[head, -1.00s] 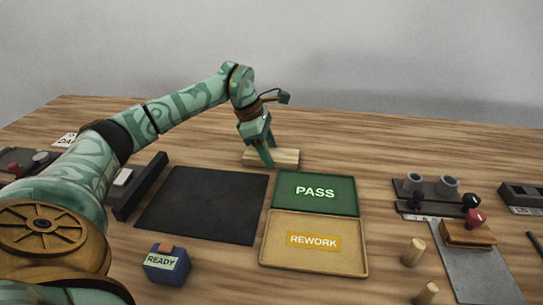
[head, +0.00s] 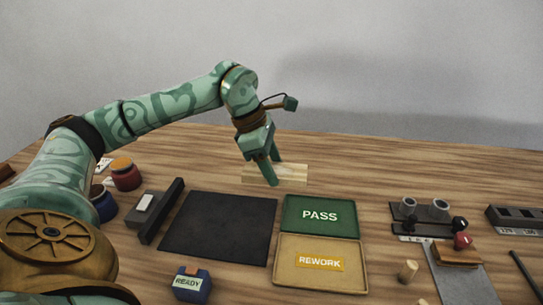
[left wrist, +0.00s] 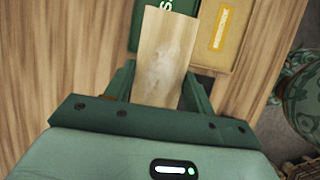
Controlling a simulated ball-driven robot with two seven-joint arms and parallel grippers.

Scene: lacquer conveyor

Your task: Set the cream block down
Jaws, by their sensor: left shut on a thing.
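The cream block (head: 292,174) is a pale wooden bar at the back of the table, just behind the green PASS tray (head: 349,228). My left gripper (head: 271,172) points down and is shut on the block, with a finger across its front face. In the left wrist view the block (left wrist: 165,55) sticks out from between the fingers of the left gripper (left wrist: 158,90), overlapping the PASS tray's edge in the picture. I cannot tell whether its underside touches the table. My right gripper is not in view.
A tan REWORK tray (head: 345,281) adjoins the PASS tray. A black mat (head: 218,228) lies to their left, and a blue READY block (head: 192,284) stands in front. A grey fixture (head: 428,215) stands at right. Bare table lies behind the trays.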

